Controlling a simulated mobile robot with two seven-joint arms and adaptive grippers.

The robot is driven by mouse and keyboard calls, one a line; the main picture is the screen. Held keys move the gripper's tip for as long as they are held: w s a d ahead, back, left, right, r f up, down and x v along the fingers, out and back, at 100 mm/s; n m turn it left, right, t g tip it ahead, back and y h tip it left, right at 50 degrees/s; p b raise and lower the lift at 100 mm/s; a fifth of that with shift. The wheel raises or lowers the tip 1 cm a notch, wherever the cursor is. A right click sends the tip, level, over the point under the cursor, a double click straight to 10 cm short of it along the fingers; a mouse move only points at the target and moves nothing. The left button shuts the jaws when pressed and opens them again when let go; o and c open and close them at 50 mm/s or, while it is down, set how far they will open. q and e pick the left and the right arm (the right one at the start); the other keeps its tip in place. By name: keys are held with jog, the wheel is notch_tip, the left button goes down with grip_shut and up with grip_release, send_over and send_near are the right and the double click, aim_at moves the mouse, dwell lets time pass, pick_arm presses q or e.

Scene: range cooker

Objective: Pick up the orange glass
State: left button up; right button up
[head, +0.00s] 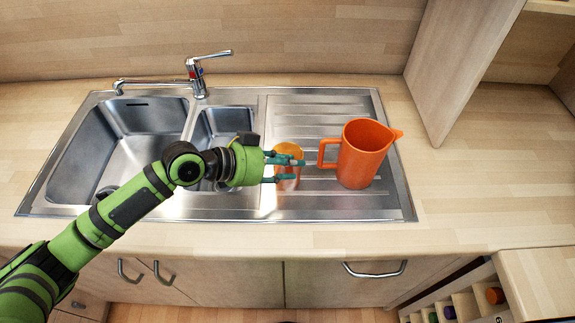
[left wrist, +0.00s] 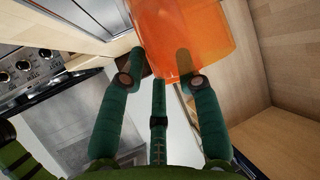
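The orange glass (head: 288,150) is upright on the ribbed drainboard of the sink. My left gripper (head: 299,170) comes in from the left, with its green fingers spread in front of the glass and hiding its lower part. In the left wrist view a large orange surface (left wrist: 195,30), apparently the glass, fills the top centre. There the left gripper (left wrist: 157,62) has its fingers apart, and the orange surface lies to the right of their middle. I cannot tell whether any finger touches it. My right gripper is not in view.
An orange pitcher (head: 366,155) stands on the drainboard just right of the glass, its handle facing the gripper. The sink basins (head: 140,135) and tap (head: 197,75) are to the left. A wooden panel (head: 455,65) rises at right. The counter (head: 490,190) at right is clear.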

pick_arm(q)
jog(key=shift+w+d+f, duration=0.1)
jog(key=shift+d, duration=0.05)
grip_shut()
